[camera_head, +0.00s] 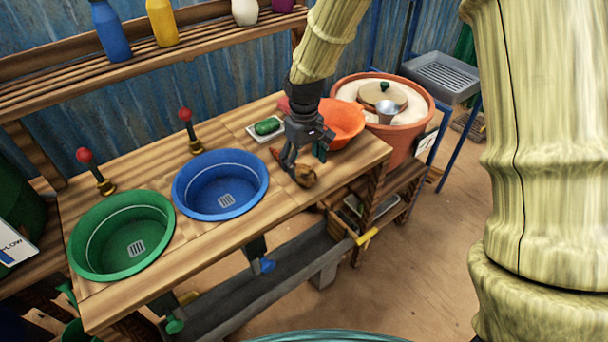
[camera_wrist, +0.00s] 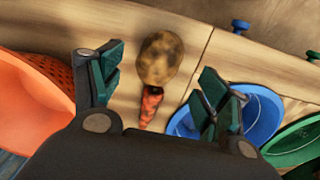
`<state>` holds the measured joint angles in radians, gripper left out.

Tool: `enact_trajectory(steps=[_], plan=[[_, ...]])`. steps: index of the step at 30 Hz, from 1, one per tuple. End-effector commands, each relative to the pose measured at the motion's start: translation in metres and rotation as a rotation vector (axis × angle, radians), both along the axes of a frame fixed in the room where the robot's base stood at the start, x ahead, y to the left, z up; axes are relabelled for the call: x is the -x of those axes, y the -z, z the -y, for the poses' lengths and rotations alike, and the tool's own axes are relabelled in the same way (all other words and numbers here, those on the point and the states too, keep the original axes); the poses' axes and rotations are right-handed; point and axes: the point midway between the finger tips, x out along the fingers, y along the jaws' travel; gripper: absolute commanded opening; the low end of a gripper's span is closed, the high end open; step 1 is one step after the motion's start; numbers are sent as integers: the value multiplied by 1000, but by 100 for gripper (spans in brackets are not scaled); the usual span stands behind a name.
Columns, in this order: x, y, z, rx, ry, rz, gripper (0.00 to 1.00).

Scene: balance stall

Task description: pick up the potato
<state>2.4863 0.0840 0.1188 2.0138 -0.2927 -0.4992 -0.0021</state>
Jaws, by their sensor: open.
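The brown, mottled potato (camera_head: 306,176) lies on the wooden table near its front right edge. In the wrist view the potato (camera_wrist: 160,58) is ahead of the open jaws, roughly midway between them. An orange-red carrot (camera_wrist: 150,105) lies beside it, closer to the jaws and seemingly touching the potato. My gripper (camera_head: 296,168) is open and empty, pointing down at the potato in the head view. My gripper (camera_wrist: 158,90) shows its two green-padded fingers spread apart in the wrist view. The fingers partly cover the potato in the head view.
An orange bowl (camera_head: 343,128) stands right behind my gripper. A small tray holds a green item (camera_head: 267,126) behind it. A blue basin (camera_head: 221,188) and a green basin (camera_head: 124,236) are set to the left. A terracotta pot (camera_head: 412,132) stands at the right.

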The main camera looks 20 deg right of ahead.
Motion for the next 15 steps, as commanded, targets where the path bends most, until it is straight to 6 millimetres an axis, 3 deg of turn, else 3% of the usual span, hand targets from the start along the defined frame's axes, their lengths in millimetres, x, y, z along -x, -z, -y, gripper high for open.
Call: enact_trajectory(steps=[5,15], plan=[[0,7,0,0,-1,-1,75],[0,45,1,1,-4,-2,75]])
